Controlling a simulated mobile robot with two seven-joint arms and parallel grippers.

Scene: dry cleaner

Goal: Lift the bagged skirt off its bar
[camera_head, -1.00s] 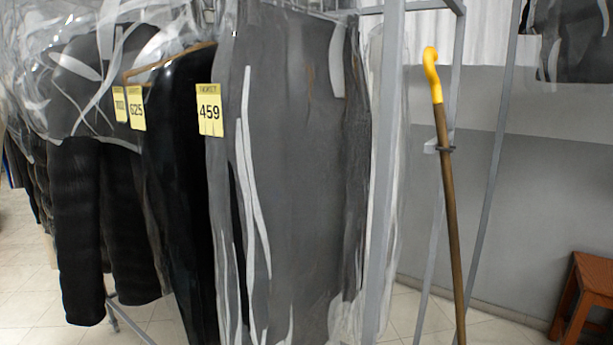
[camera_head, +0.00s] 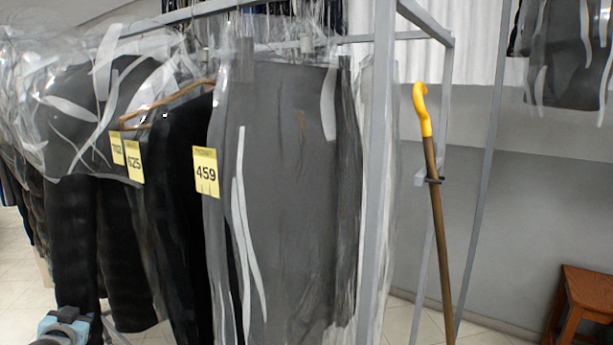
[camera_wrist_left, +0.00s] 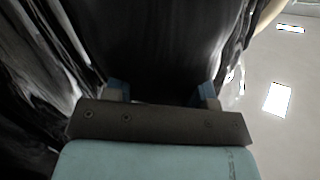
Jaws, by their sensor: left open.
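The bagged skirt (camera_head: 285,190) is grey, in clear plastic with white glints. It hangs from the rack's bar (camera_head: 225,8) at the front right end, with the yellow tag 459 (camera_head: 206,172) at its upper left. My left gripper (camera_head: 62,325) shows only partly, at the bottom left corner of the head view, below the dark garments and well left of the skirt. In the left wrist view its open fingers (camera_wrist_left: 162,92) point up toward dark bagged clothing, with nothing seen between them. My right gripper is out of view.
Bagged dark garments (camera_head: 75,240) with tags 625 (camera_head: 134,155) and 702 crowd the bar to the left. The grey rack post (camera_head: 380,150) stands right of the skirt. A yellow-handled pole (camera_head: 434,170) leans at the right, with a brown stool (camera_head: 582,300) beyond.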

